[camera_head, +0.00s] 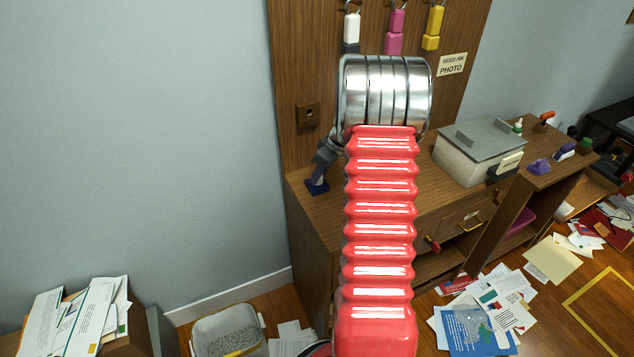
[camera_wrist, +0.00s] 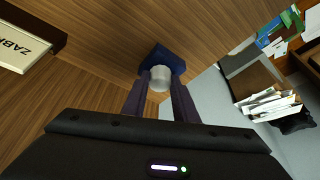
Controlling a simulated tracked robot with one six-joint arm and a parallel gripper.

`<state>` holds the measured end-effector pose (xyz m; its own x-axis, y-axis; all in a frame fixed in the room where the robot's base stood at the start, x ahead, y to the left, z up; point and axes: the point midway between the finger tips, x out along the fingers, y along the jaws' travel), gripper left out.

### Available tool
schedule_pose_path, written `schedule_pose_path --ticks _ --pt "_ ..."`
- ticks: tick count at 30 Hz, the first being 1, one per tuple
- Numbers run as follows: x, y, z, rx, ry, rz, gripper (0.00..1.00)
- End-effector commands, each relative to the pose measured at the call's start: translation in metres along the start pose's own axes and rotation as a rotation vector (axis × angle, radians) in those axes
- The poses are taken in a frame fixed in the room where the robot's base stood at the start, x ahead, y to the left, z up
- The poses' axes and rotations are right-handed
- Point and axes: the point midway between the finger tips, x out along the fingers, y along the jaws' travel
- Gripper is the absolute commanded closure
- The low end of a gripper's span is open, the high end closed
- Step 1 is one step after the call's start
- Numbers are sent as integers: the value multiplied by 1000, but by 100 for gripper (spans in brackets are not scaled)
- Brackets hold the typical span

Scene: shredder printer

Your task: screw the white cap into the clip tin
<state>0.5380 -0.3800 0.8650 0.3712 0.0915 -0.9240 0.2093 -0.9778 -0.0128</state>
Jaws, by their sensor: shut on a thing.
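A pale white, round cap (camera_wrist: 160,77) sits between the two purple fingers of my gripper (camera_wrist: 163,88) in the wrist view. My gripper is shut on it. Directly beyond the cap is a dark blue, square-edged thing (camera_wrist: 171,56), perhaps the clip tin, on the wooden top. I cannot tell whether the cap is seated in it or just above. In the head view my gripper (camera_head: 318,177) points down at the left end of the wooden desk (camera_head: 335,205), with dark blue (camera_head: 317,187) at its tip. The cap is not discernible there.
A grey lidded box (camera_head: 470,158) stands on the desk to the right. A wooden back panel (camera_head: 300,60) rises behind, with white, pink and yellow padlocks (camera_head: 432,40) hanging. My red arm covers the desk's middle. Papers (camera_head: 505,300) litter the floor; a bin (camera_head: 228,330) stands below.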

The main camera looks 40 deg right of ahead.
Motion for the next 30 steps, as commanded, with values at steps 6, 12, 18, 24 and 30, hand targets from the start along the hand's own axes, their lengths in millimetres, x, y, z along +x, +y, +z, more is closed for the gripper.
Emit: schedule_pose_path --ticks 6,12,18,24,30 --pt "0 -1 0 85 0 37 100" --pt "0 -2 0 208 3 88 100" --pt "0 -3 0 314 4 131 100" --pt "0 -4 -1 408 6 171 100" --pt "0 -4 -1 491 6 205 100"
